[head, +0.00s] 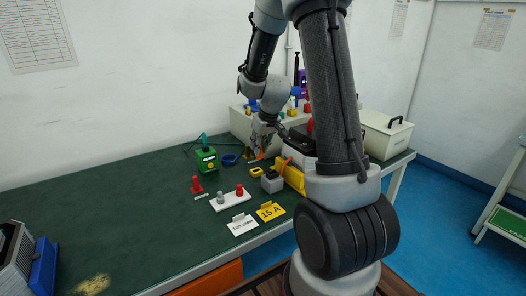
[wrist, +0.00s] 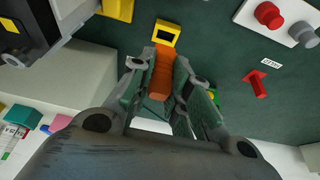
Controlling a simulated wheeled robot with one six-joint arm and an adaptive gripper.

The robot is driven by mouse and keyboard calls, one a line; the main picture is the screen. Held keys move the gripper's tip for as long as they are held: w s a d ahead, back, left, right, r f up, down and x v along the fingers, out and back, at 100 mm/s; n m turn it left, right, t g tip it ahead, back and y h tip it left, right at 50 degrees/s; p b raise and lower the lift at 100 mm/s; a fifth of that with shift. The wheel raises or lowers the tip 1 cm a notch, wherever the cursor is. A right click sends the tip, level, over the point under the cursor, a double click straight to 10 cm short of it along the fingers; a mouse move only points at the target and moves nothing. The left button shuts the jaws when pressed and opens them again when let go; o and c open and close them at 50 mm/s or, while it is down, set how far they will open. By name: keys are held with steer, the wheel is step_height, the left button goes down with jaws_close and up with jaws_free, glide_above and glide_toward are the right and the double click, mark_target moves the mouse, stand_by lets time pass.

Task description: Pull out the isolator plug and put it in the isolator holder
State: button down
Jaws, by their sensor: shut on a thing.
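My gripper (wrist: 168,85) is shut on an orange bar-shaped piece, which looks like the isolator plug (wrist: 161,68). It sits between the two green-grey fingers, its far end showing beyond them. In the head view my gripper (head: 262,142) is over the back of the green bench, with a bit of the orange plug (head: 261,156) below it. A small yellow block with a dark opening, apparently the isolator holder (head: 256,171), lies on the bench just in front. In the wrist view this holder (wrist: 165,31) is just beyond the plug's end; whether they touch I cannot tell.
A white plate with red and grey knobs (head: 231,200), a red piece (head: 196,186) and a green device (head: 206,159) stand to the left. The bench's left middle is clear.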

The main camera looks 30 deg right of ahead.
steer(key=shift+w+a+r, duration=0.1)
steer(key=shift+w+r, duration=0.15)
steer(key=shift+w, duration=0.3)
steer(key=shift+w+r, duration=0.2)
steer(key=shift+w, duration=0.3)
steer(key=shift+f, duration=2.9)
steer(key=c, duration=2.1)
jaws_free()
jaws_close()
steer(key=shift+f, duration=1.15)
